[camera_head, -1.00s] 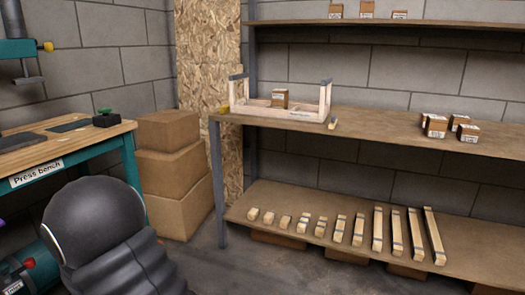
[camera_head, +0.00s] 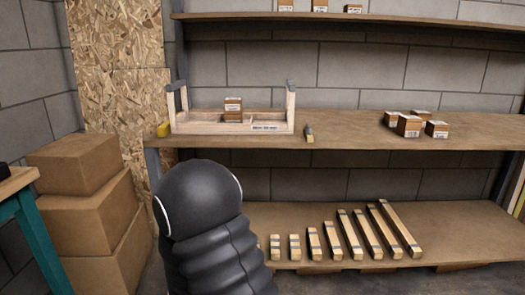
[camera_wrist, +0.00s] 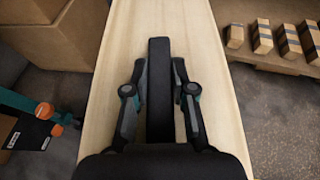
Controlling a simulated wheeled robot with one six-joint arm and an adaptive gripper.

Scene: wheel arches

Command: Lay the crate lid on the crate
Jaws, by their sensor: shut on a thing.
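The crate lid (camera_wrist: 206,75) is a long pale wooden board with a dark bar handle (camera_wrist: 160,58) along its middle. In the wrist view my gripper (camera_wrist: 160,85) is shut on that handle, one finger on each side, and the lid hangs over the floor. The crate (camera_head: 205,128) is a low pale wooden box with upright grey-topped end posts, on the middle shelf in the head view. A small brown carton (camera_head: 233,104) shows inside it. My gripper and the lid do not show in the head view; my dark arm is below the crate there.
Wood pieces (camera_head: 352,235) line the lower shelf. Stacked boxes (camera_head: 85,205) stand at left.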

